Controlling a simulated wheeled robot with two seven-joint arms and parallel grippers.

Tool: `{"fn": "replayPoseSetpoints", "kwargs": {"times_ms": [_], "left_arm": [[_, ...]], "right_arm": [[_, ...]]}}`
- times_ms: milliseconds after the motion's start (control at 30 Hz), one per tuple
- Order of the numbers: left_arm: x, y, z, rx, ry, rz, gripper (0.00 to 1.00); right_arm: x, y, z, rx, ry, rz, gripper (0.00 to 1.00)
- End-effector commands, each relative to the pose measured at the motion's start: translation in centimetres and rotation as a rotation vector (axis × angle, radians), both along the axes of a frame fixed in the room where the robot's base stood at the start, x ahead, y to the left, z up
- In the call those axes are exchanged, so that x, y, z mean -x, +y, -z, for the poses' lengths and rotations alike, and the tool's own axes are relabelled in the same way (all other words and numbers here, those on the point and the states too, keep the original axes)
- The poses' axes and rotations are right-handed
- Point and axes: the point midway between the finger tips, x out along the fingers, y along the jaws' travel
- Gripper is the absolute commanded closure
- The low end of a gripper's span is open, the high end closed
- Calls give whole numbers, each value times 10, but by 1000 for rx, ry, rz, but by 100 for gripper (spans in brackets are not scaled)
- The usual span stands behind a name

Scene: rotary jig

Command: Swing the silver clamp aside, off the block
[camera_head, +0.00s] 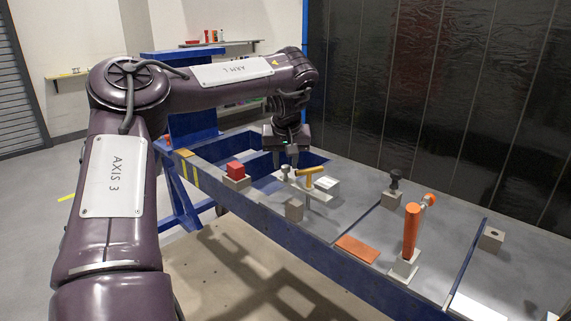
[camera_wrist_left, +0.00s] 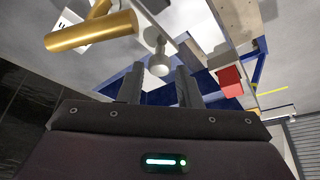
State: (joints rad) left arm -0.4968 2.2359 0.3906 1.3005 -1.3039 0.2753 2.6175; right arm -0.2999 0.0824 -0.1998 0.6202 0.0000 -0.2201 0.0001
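A silver knob (camera_head: 285,172) stands at the left end of a flat pale bar (camera_head: 317,194), which I take for the silver clamp. A brass-coloured handle (camera_head: 311,174) and a white block (camera_head: 327,183) are beside it. My left gripper (camera_head: 287,159) points down just above and behind the knob. In the left wrist view its two fingers (camera_wrist_left: 157,84) are apart, with the silver knob (camera_wrist_left: 159,63) just beyond the gap, apparently not gripped. The brass handle (camera_wrist_left: 92,31) lies to the left there. What the bar rests on is partly hidden. My right gripper is not in view.
A red block (camera_head: 236,169) sits on a grey holder left of the knob. A small grey block (camera_head: 294,210) is in front. An orange post (camera_head: 411,230) and a dark knob (camera_head: 394,182) stand to the right. A blue frame (camera_head: 260,214) edges the table.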

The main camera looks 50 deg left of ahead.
Motion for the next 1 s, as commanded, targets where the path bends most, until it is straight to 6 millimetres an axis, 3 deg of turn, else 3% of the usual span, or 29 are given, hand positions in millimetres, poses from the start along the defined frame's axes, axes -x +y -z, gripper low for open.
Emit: {"fn": "replayPoseSetpoints", "kwargs": {"times_ms": [200,400,1000], "left_arm": [[9,-12,-36,-3,-5,1,69],[14,-19,-58,-1,-2,0,69],[16,-20,-62,0,0,-1,69]], "right_arm": [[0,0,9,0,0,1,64],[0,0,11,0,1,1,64],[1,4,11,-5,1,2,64]]}}
